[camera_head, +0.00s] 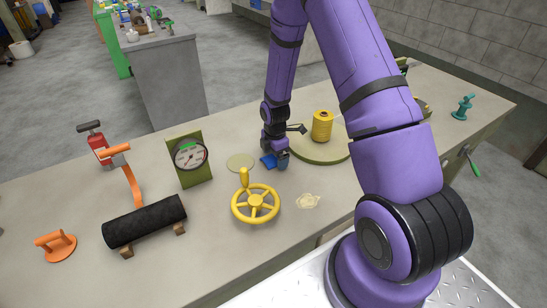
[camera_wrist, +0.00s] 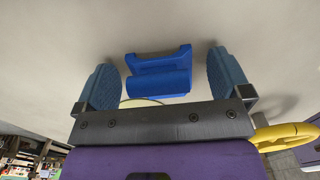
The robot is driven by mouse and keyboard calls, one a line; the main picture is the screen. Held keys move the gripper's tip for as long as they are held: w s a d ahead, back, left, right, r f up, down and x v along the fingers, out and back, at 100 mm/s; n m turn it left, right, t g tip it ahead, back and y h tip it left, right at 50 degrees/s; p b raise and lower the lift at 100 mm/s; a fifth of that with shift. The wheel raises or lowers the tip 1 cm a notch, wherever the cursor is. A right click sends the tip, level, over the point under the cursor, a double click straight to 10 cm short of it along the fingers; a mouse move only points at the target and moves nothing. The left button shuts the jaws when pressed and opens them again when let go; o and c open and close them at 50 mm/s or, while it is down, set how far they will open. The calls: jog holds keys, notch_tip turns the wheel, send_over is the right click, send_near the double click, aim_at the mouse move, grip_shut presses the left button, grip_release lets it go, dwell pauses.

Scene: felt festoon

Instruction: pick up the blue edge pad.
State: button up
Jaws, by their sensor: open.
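The blue edge pad (camera_wrist: 158,75) lies on the table, between the two fingertips in the wrist view. It is a small bright blue piece with raised ends and a thicker lower part. My gripper (camera_wrist: 165,82) is open, with one blue-grey padded finger on each side of the pad and a gap visible on both sides. In the head view the pad (camera_head: 268,161) shows just left of my gripper (camera_head: 280,160), partly hidden by it. My gripper is low, close to the tabletop.
A yellow handwheel (camera_head: 256,203) stands close in front of my gripper. A round green board (camera_head: 318,153) with a yellow spool (camera_head: 322,126) is to its right. A gauge (camera_head: 190,157) and a black roll (camera_head: 145,221) stand left.

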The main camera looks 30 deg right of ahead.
jog(key=shift+c, duration=0.4)
jog(key=c, duration=0.9)
jog(key=shift+r, duration=0.1)
jog(key=shift+c, duration=0.2)
